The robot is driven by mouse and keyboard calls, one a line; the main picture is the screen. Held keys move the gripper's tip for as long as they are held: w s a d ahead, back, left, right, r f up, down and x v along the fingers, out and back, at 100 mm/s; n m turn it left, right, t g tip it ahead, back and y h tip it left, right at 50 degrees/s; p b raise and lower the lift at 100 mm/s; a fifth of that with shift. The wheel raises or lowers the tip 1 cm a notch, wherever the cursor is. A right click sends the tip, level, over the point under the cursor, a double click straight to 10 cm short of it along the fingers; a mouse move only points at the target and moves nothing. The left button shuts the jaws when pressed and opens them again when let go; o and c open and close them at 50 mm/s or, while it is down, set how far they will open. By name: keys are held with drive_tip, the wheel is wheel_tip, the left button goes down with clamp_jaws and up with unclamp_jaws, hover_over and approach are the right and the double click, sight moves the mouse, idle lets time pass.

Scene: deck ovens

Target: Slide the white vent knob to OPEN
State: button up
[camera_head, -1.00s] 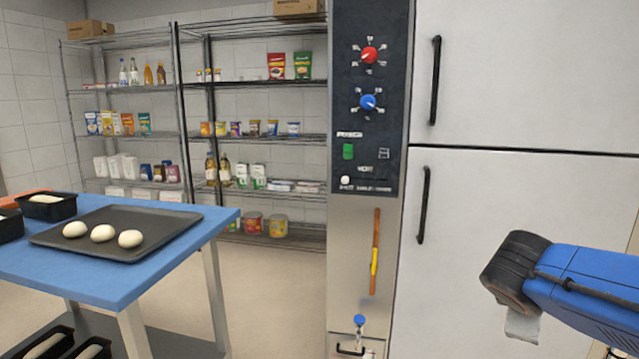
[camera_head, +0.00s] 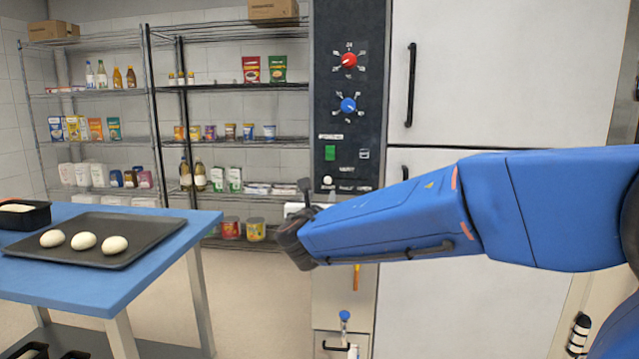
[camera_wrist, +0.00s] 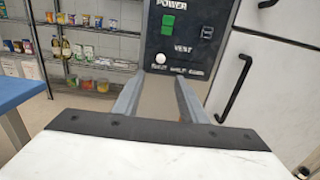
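The white vent knob (camera_head: 327,181) is a small round knob low on the dark control panel (camera_head: 325,100). It sits at the left end of the vent row, above small labels that I cannot read surely. In the wrist view the knob (camera_wrist: 160,57) is just beyond my gripper (camera_wrist: 157,80), roughly centred between the fingertips and apart from them. The two grey fingers are spread with nothing between them. In the head view my gripper (camera_head: 300,203) is just left of and below the knob, partly hidden by my blue arm.
A red dial (camera_head: 349,60), a blue dial (camera_head: 348,105) and a green switch (camera_head: 330,152) are above the knob. Black door handles (camera_head: 410,85) are to the right. A blue table (camera_head: 150,225) with a dough tray (camera_head: 140,250) stands at left, shelves behind.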

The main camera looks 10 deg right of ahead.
sight(328, 180)
drive_tip(key=x, duration=1.7)
drive_tip(key=shift+s+f, duration=0.1)
drive_tip(key=shift+d, duration=0.1)
clamp_jaws()
